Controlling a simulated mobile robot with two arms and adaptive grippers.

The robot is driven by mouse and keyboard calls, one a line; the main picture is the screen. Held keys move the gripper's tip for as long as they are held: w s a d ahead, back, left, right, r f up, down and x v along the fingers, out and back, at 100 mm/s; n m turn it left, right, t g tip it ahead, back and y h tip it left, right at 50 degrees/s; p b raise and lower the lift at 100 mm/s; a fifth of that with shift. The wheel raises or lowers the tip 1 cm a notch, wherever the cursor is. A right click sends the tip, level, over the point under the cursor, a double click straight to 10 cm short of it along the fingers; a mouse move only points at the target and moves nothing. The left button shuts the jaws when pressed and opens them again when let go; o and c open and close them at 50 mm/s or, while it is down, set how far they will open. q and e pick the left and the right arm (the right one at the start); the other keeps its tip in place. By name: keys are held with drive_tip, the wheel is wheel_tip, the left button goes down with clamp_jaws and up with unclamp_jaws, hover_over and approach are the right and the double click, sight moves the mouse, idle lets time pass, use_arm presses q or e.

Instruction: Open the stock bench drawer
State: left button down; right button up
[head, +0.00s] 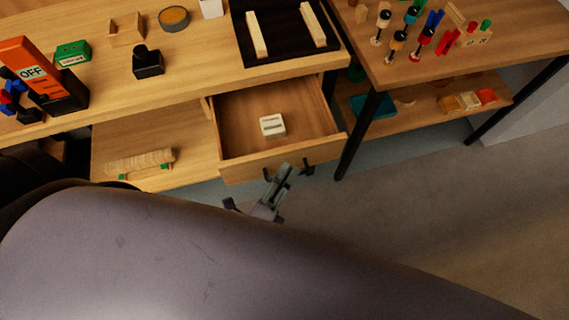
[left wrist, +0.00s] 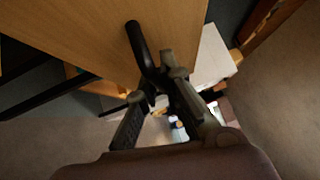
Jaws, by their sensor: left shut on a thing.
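The stock bench drawer (head: 232,133) is pulled out from under the bench top, and its inside shows. A small white block (head: 272,125) lies in it. The black drawer handle (head: 306,168) is on its wooden front, partly hidden by my left gripper (head: 277,180). In the left wrist view the dark curved handle (left wrist: 138,42) runs down between the fingers of my left gripper (left wrist: 158,98), which is shut on it. My right gripper is in neither view.
The bench top (head: 200,75) carries an orange OFF box (head: 45,75), a black tray (head: 282,55) and small items. A second table (head: 400,70) stands at the right on black legs. The floor (head: 430,200) before the drawer is clear.

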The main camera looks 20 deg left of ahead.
use_arm(q)
drive_tip(key=shift+s+f, duration=0.1)
drive_tip(key=c, duration=1.7)
unclamp_jaws()
drive_tip(key=v, duration=1.2)
wheel_tip(320, 180, down, 28)
drive_tip(key=s+a+n+g+y, duration=0.1)
drive_tip(key=s+a+n+g, duration=0.15)
drive_tip(key=n+g, duration=0.8)
drive_tip(key=s+a+f+n+g+y, duration=0.1)
drive_tip(key=s+a+f+n+g, duration=0.1)
drive_tip(key=s+a+f+n, duration=0.1)
drive_tip(key=s+a+f+n+g+y, duration=0.1)
drive_tip(key=s+a+f+n+g, duration=0.2)
drive_tip(key=s+f, duration=0.1)
drive_tip(key=s+a+f+n+g, duration=0.2)
drive_tip(key=s+a+f+n, duration=0.1)
drive_tip(key=s+f, duration=0.1)
drive_tip(key=shift+a+f+g+y, duration=0.2)
drive_tip(key=shift+f+g+y, duration=0.05)
drive_tip(key=shift+f+y, duration=0.15)
